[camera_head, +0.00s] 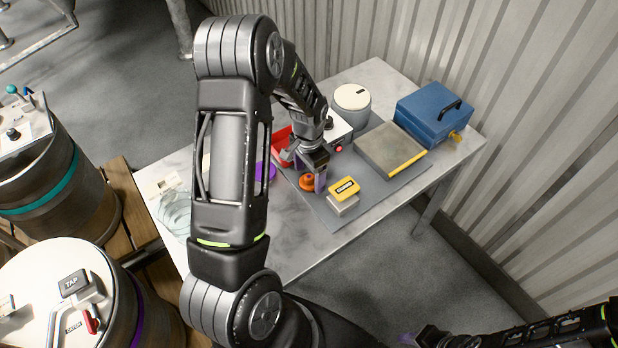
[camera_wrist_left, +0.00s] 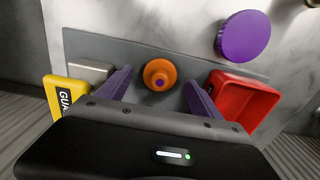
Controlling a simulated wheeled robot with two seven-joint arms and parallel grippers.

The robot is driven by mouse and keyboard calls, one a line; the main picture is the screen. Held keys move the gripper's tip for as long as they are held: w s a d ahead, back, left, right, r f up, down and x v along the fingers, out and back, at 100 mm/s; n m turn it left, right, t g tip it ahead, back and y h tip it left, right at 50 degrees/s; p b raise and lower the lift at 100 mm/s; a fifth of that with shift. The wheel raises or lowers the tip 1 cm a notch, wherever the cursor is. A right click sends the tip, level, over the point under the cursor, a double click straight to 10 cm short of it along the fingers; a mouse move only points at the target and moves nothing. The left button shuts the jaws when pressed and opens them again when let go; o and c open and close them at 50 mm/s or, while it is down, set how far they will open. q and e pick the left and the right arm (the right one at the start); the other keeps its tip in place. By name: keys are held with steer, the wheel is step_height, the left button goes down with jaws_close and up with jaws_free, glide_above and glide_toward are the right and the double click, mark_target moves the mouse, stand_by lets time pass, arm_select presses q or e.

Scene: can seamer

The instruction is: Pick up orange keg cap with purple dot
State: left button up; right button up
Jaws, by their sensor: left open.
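The orange keg cap (camera_head: 306,182) sits on the grey mat on the table. In the left wrist view the orange keg cap (camera_wrist_left: 160,74) shows a purple dot at its centre. My left gripper (camera_head: 308,172) is open above the mat, right by the cap. In the left wrist view its purple fingertips (camera_wrist_left: 157,80) stand apart, one on each side of the cap, with gaps visible. My right gripper (camera_head: 422,337) is low at the bottom edge of the head view, away from the table; its jaw state is unclear.
A yellow-topped block (camera_head: 344,188) stands close beside the cap, and a red tray (camera_head: 281,143) lies on its other side. A purple disc (camera_head: 265,171), a flat grey box (camera_head: 390,149), a white-lidded canister (camera_head: 352,98) and a blue case (camera_head: 434,113) are also on the table.

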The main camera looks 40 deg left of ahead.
arm_select(q)
steer(key=shift+f, duration=0.65)
steer(key=shift+c, duration=0.2)
steer(key=c, duration=1.4)
